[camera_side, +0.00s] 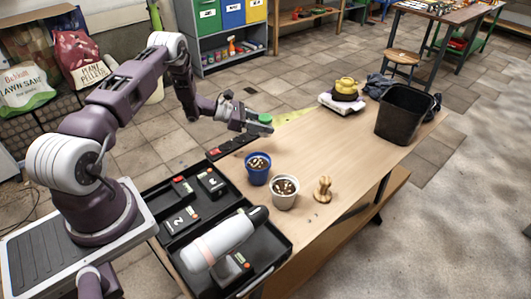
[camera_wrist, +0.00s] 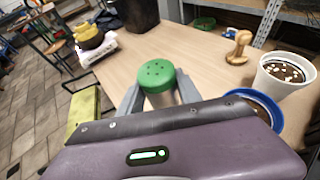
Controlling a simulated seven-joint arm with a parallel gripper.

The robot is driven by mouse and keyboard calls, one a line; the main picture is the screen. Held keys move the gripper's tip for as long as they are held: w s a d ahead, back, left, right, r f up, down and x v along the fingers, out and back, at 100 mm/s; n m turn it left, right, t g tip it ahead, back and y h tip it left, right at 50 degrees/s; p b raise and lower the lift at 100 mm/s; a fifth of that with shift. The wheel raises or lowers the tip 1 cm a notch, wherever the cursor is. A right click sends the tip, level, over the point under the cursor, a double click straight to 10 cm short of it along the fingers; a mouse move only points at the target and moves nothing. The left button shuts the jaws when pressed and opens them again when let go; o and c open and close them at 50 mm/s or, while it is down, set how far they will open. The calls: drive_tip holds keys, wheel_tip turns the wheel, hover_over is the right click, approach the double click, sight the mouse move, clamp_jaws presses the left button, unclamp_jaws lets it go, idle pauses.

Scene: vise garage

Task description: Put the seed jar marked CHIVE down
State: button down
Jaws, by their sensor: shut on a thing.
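My gripper (camera_side: 258,127) is shut on a small jar with a green lid (camera_side: 265,118). In the wrist view the green perforated lid (camera_wrist: 157,75) sits upright between the two grey fingers of my gripper (camera_wrist: 159,98), with part of the pale jar body below it. The jar is near the far long edge of the wooden table (camera_side: 330,147); I cannot tell whether its base touches the top. No CHIVE marking is readable in either view, and the lower part of the jar is hidden.
A blue pot (camera_side: 257,170), a white pot (camera_side: 284,194) and a wooden tamper (camera_side: 323,190) stand in front. A black bin (camera_side: 403,115) and a scale (camera_side: 343,104) stand at the far end. The middle tabletop is clear.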

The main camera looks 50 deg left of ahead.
wheel_tip(320, 180, down, 9)
idle(0.3)
drive_tip(key=shift+f, duration=0.2)
drive_tip(key=c, duration=0.8)
unclamp_jaws()
drive_tip(key=shift+r, duration=0.1)
